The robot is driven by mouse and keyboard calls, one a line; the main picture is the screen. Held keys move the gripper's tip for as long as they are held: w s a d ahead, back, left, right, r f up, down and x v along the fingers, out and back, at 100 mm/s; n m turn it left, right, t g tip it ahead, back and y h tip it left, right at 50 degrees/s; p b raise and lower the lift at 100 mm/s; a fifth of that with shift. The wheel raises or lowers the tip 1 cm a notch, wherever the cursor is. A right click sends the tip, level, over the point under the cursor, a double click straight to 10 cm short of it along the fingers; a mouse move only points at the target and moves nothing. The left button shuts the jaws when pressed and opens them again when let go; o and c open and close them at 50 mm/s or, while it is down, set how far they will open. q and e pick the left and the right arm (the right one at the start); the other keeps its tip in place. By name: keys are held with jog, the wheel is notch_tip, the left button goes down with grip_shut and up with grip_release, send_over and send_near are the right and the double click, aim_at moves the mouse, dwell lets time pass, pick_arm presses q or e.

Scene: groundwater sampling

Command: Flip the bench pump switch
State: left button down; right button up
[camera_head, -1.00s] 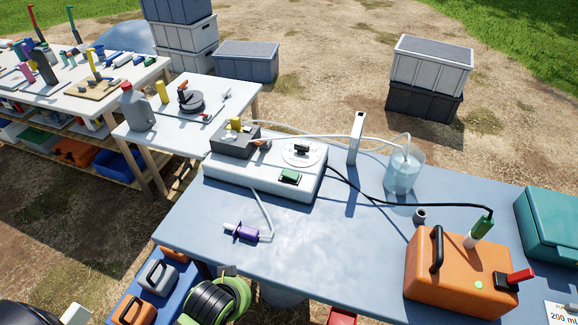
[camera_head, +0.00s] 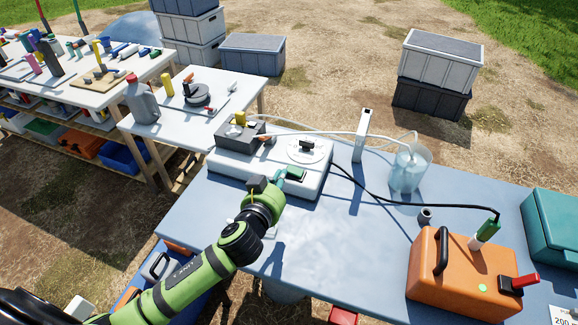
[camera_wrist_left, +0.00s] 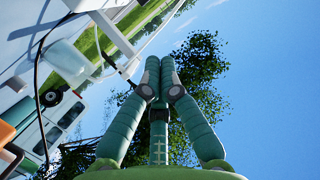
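The bench pump (camera_head: 228,163) is a white box with a grey block and a round dial on top, at the left end of the blue table. Its green switch (camera_head: 297,173) sits on the front right of the top, partly hidden by my left gripper (camera_head: 283,179). That gripper is at the switch; I cannot tell whether it touches. In the left wrist view its teal fingers (camera_wrist_left: 159,66) are together, with nothing visible between them. The pump switch cannot be made out in that view. My right gripper is not in view.
A clear beaker (camera_head: 409,168) with tubing stands right of the pump, past a white upright post (camera_head: 362,136). A black cable runs to an orange case (camera_head: 465,275). A teal box (camera_head: 553,228) stands at the far right. The table's front middle is clear.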

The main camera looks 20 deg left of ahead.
pick_arm(q)
jog(key=shift+w, duration=0.1)
jog(key=p, duration=0.1)
send_over(295, 171)
jog(key=s, duration=0.1)
jog(key=shift+s+a+f, duration=0.1)
jog(key=shift+a+f, duration=0.05)
jog(key=shift+f, duration=0.45)
jog(key=shift+s+a+f, duration=0.1)
jog(key=shift+f, duration=0.5)
jog(key=f, duration=0.3)
jog(key=shift+s+a, duration=0.1)
jog(key=shift+a, duration=0.15)
jog(key=shift+a+f, duration=0.1)
jog(key=shift+f, duration=0.45)
